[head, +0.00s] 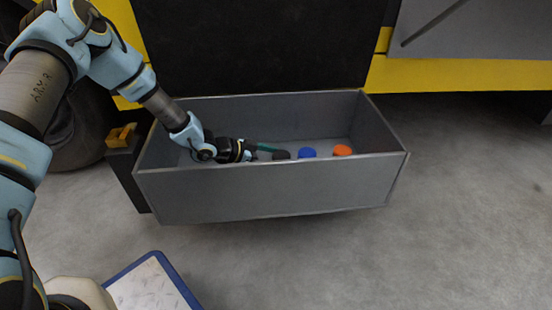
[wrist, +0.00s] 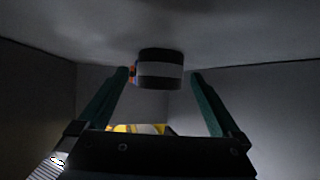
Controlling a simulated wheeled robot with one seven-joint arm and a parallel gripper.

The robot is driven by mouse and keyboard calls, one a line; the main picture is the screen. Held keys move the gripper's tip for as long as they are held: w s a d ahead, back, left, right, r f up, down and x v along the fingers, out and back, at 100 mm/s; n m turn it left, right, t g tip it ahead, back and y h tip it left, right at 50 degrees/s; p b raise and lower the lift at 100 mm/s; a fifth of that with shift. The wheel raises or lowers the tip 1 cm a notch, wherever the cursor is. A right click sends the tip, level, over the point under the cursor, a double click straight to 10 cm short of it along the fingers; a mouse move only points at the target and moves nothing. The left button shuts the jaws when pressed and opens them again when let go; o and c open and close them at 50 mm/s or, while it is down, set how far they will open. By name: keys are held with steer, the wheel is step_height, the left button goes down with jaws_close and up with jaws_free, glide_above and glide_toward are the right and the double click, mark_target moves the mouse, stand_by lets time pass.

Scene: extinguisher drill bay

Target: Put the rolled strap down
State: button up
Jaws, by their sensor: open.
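The rolled strap appears to be the short black cylinder with a grey band (wrist: 160,70) in the wrist view. It also shows as a small dark piece (head: 281,154) in the head view, on the floor of the grey drawer (head: 270,194). My gripper (head: 269,148) reaches down into the drawer, just left of it. In the wrist view my gripper (wrist: 160,74) is open, with one green finger on each side of the strap near the tips. Gaps show between the strap and the fingers. The strap's lower part is hidden behind the drawer's front wall in the head view.
A blue round item (head: 307,152) and an orange round item (head: 342,149) stand to the right of the strap in the drawer. The drawer walls surround my gripper. A yellow latch-like piece (head: 121,136) is outside at left. A blue-edged board (head: 150,284) lies in front.

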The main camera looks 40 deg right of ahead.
mark_target(273, 157)
steer(key=p+v, duration=0.3)
steer(key=v, duration=0.3)
steer(key=shift+w+a+r, duration=0.1)
steer(key=shift+a+r, duration=0.1)
steer(key=shift+r, duration=0.05)
steer(key=shift+a, duration=0.25)
steer(key=shift+w, duration=0.1)
